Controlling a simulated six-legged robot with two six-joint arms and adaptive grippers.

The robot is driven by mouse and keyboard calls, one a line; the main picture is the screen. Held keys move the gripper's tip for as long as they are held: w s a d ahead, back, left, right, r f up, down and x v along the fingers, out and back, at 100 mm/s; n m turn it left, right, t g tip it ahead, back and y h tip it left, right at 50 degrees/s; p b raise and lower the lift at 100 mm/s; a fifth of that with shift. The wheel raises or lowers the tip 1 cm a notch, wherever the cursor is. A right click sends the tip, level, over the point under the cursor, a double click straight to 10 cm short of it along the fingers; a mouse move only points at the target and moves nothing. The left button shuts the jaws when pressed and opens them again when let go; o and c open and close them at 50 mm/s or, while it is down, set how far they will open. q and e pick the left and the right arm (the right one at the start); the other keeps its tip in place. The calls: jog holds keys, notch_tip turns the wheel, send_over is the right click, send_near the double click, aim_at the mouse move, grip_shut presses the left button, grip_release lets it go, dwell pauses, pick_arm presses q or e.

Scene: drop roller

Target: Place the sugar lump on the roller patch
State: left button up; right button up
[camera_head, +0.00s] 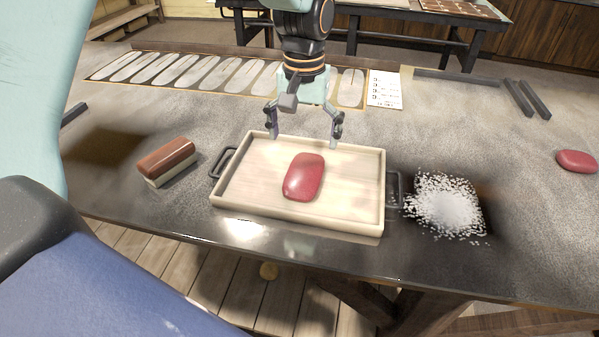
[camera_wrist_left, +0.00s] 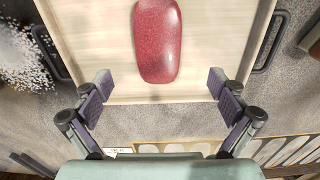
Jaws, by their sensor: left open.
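A glossy red sugar lump (camera_head: 304,177) lies in the middle of a pale wooden tray (camera_head: 240,206) with dark side handles. In the left wrist view the lump (camera_wrist_left: 157,40) lies beyond the fingertips, in line with the gap between them. My left gripper (camera_head: 304,136) is open and empty at the tray's far rim, apart from the lump; its two fingers (camera_wrist_left: 160,84) are spread wide in the left wrist view. No patch is clearly marked as the roller patch; a dark patch (camera_head: 484,207) shows under white grains right of the tray. My right gripper is not in view.
A brown-and-cream block (camera_head: 167,162) lies left of the tray. White grains (camera_head: 444,207) are heaped on the right. Another red lump (camera_head: 577,161) lies far right. Behind the gripper are a panel of pale oval slots (camera_head: 213,76), a paper card (camera_head: 384,89) and dark bars (camera_head: 527,98).

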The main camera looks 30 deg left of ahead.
aim_at(305, 171)
pick_arm(q)
jog(key=f, duration=0.1)
jog(key=d+f, duration=0.1)
jog(key=shift+w+d+f, duration=0.1)
jog(key=shift+d+f, duration=0.1)
jog(key=shift+f, duration=0.1)
jog(key=f, duration=0.1)
jog(key=a+f, duration=0.1)
jog(key=f, duration=0.2)
jog(key=shift+w+a+f, duration=0.15)
jog(key=shift+a+f, duration=0.15)
jog(key=shift+d+f, duration=0.25)
jog(key=shift+d, duration=0.05)
jog(key=shift+w+d, duration=0.1)
jog(key=shift+d, duration=0.05)
jog(key=shift+a, duration=0.4)
jog(key=c, duration=0.4)
jog(key=shift+d, duration=0.3)
jog(key=c, duration=0.5)
jog(key=shift+a, duration=0.2)
jog(key=c, duration=0.6)
jog(key=shift+r, duration=0.1)
jog(key=shift+c, duration=0.2)
